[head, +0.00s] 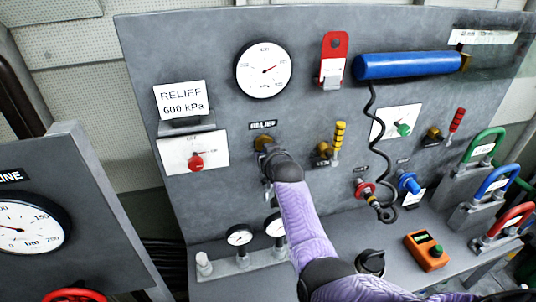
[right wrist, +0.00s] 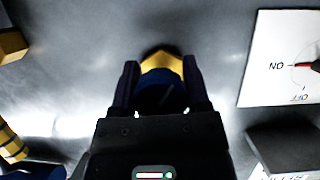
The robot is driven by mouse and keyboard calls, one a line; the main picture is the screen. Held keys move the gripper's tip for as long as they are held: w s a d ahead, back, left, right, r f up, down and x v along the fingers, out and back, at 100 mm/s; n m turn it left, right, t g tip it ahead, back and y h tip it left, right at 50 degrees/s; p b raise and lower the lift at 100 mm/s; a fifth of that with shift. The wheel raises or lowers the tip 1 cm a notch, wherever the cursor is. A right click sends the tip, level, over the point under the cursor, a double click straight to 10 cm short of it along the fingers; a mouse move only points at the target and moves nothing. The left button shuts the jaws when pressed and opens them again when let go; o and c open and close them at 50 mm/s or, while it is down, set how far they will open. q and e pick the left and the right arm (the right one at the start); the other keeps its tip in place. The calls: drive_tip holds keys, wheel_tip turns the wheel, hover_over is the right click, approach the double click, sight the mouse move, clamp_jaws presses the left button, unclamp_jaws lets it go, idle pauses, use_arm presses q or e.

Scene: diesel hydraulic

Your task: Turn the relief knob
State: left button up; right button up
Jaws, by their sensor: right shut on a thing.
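The relief knob (right wrist: 160,96) is dark blue on a brass fitting (right wrist: 162,62), seen in the right wrist view. In the head view the brass fitting (head: 263,142) sits on the grey panel just under a small RELIEF label (head: 263,125), and the knob is hidden by my gripper. My right gripper (right wrist: 160,84) is shut on the knob, with one dark finger on each side of it. In the head view my right gripper (head: 268,155) reaches up to the panel from below. A card (head: 181,100) reads RELIEF 600 kPa. A round gauge (head: 264,70) hangs above. My left gripper is not in view.
A red switch on a white plate (head: 208,153) is left of the knob; a yellow-handled valve (head: 338,137) is right. A blue cylinder (head: 405,66) with a coiled black hose hangs further right. Small gauges (head: 239,236) stand below, near my forearm.

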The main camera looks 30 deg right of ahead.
drive_tip(key=shift+f, duration=0.15)
drive_tip(key=o, duration=1.3)
drive_tip(key=shift+s, duration=0.1)
drive_tip(key=shift+s+a+r+p, duration=0.1)
drive_tip(key=shift+s+r+p, duration=0.2)
drive_tip(key=p+v, duration=0.1)
drive_tip(key=v, duration=0.8)
